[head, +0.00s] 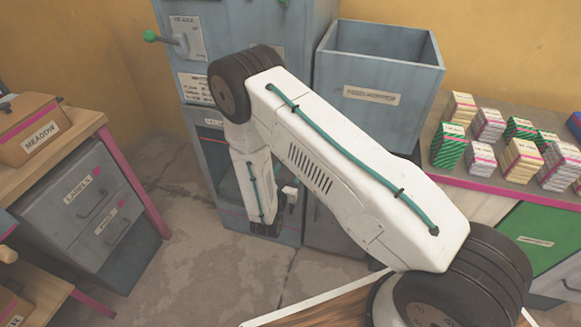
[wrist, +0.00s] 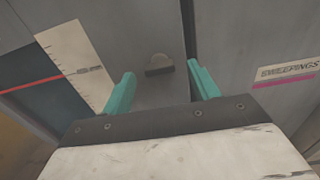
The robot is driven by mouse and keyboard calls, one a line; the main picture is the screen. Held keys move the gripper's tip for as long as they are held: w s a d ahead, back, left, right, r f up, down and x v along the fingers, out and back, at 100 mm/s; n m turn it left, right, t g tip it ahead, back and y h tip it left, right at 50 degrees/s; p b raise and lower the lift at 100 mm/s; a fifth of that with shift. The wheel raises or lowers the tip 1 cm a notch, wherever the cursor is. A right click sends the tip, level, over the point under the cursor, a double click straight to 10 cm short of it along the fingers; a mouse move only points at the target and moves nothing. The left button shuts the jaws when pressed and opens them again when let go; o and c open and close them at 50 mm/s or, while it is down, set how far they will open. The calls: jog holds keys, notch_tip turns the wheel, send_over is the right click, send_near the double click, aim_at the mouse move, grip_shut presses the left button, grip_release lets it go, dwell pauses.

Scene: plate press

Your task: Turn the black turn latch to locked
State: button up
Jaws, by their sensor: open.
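The black turn latch (wrist: 159,71) shows in the wrist view as a short dark bar, lying nearly level across the picture, below a pale round plate on the grey cabinet front. My gripper (wrist: 161,74) is open, its two teal fingers apart on either side of the latch in the picture. I cannot tell how far the fingertips are from the latch or whether they touch it. In the head view my gripper (head: 265,229) hangs low in front of the blue-grey press cabinet (head: 207,160), and the latch is hidden there.
A scale strip (wrist: 75,62) is left of the latch and a panel labelled SWEEPINGS (wrist: 288,69) is right. A grey bin (head: 378,80) stands behind my arm. A drawer unit (head: 85,205) is at left, a counter with small boxes (head: 520,160) at right. Floor between is clear.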

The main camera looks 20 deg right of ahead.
jog(key=shift+x, duration=1.35)
jog(key=c, duration=1)
jog(key=shift+m, duration=0.3)
jog(key=m, duration=1.7)
jog(key=shift+s+d+f, duration=0.25)
jog(key=shift+f, duration=0.05)
jog(key=shift+m, duration=0.3)
